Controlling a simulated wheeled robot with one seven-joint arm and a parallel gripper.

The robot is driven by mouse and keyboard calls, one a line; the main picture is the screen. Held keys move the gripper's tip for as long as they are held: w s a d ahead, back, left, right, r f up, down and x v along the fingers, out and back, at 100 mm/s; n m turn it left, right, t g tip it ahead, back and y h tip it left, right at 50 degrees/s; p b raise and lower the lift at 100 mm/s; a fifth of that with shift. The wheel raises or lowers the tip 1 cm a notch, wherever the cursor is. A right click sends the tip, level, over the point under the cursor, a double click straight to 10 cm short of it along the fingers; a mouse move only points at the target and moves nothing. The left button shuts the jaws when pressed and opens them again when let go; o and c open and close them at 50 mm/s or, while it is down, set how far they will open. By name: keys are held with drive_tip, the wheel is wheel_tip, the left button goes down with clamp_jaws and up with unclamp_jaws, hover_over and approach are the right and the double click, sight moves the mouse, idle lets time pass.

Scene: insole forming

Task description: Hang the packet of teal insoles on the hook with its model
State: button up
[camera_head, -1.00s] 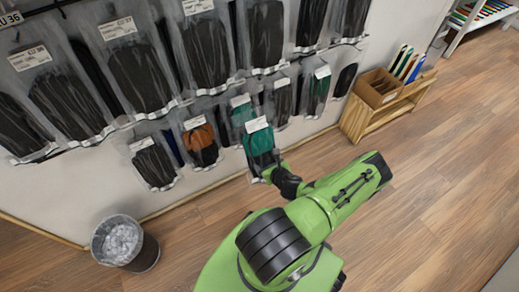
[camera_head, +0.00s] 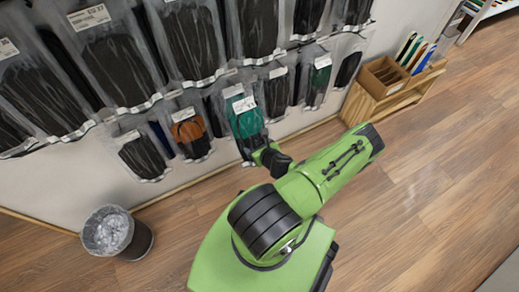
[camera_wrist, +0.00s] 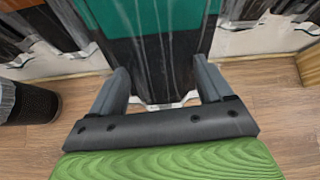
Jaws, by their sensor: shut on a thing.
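The packet of teal insoles (camera_head: 245,122) is a clear bag with a white label, teal above and dark below. It is upright at the lower row of hanging packets, close in front of another packet whose label (camera_head: 233,91) shows just above it. My gripper (camera_head: 250,155) holds the packet by its lower end. In the wrist view, the packet (camera_wrist: 150,55) rises between the two fingers of my gripper (camera_wrist: 162,78). The hook behind it is hidden, and I cannot tell whether the packet touches it.
A packet of orange and dark insoles (camera_head: 190,133) hangs to the left, and a dark green one (camera_head: 318,80) to the right. Larger dark packets (camera_head: 195,40) hang above. A waste bin (camera_head: 140,240) and a wooden box stand (camera_head: 375,100) are on the floor. Open floor lies to the right.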

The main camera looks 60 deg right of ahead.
drive_tip(key=shift+w+d+f, duration=0.1)
drive_tip(key=shift+w+d, duration=0.3)
drive_tip(key=shift+w, duration=0.3)
drive_tip(key=shift+w+d, duration=0.4)
drive_tip(key=shift+w, duration=0.35)
drive_tip(key=shift+w+d+f, duration=0.1)
drive_tip(key=shift+w+d, duration=0.3)
drive_tip(key=shift+w, duration=0.3)
drive_tip(key=shift+x, duration=0.85)
drive_tip(key=shift+p, duration=0.35)
drive_tip(key=o, duration=1)
drive_tip(key=p, duration=0.5)
approach(254, 139)
drive_tip(key=shift+s+a+r, duration=0.35)
drive_tip(key=shift+r, duration=0.05)
